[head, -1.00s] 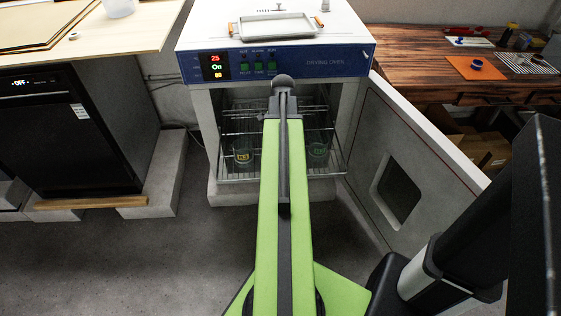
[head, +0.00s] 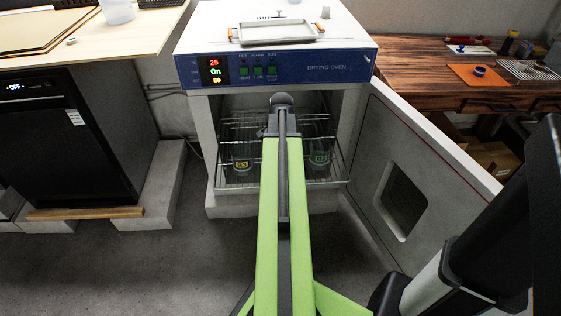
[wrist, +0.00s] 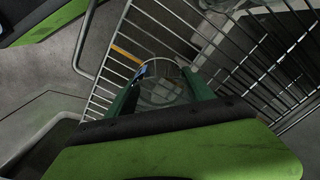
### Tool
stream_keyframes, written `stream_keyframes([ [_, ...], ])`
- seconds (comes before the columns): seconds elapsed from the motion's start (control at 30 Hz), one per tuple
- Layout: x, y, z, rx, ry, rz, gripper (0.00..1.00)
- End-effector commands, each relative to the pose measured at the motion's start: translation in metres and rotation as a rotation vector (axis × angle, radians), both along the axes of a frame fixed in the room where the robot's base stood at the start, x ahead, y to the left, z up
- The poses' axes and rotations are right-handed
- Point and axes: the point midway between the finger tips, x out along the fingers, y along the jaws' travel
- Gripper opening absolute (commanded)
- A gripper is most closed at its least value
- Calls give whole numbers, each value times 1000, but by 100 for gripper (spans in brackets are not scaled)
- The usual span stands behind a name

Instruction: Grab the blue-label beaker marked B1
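A clear glass beaker (wrist: 163,92) stands on the wire rack in the wrist view, with a small blue patch at its upper left rim. No marking on it is readable. My gripper (wrist: 162,76) has its two green fingers apart, one on each side of this beaker; contact is not clear. In the head view my arm hides the middle of the rack, and this beaker and the gripper fingers are not visible there. A beaker with a yellow label (head: 241,164) stands on the rack at the left. Another beaker (head: 319,159) with a greenish label stands at the right.
The drying oven (head: 207,150) is open, its door (head: 430,185) swung out to the right. The wire rack (head: 228,187) reaches out at the front. A metal tray (head: 277,40) lies on the oven top. A black appliance (head: 65,140) stands left; a wooden bench (head: 435,80) stands right.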

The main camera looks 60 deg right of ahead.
Motion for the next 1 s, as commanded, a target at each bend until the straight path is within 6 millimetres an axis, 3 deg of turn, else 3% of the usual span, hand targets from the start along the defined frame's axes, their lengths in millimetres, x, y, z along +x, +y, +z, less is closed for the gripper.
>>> stream_keyframes([
  [0.03,0,0,0,0,0,0,49],
  [0.27,0,0,0,0,0,0,18],
  [0.63,0,0,11,0,0,0,18],
  [1.0,0,0,83,0,0,0,18],
])
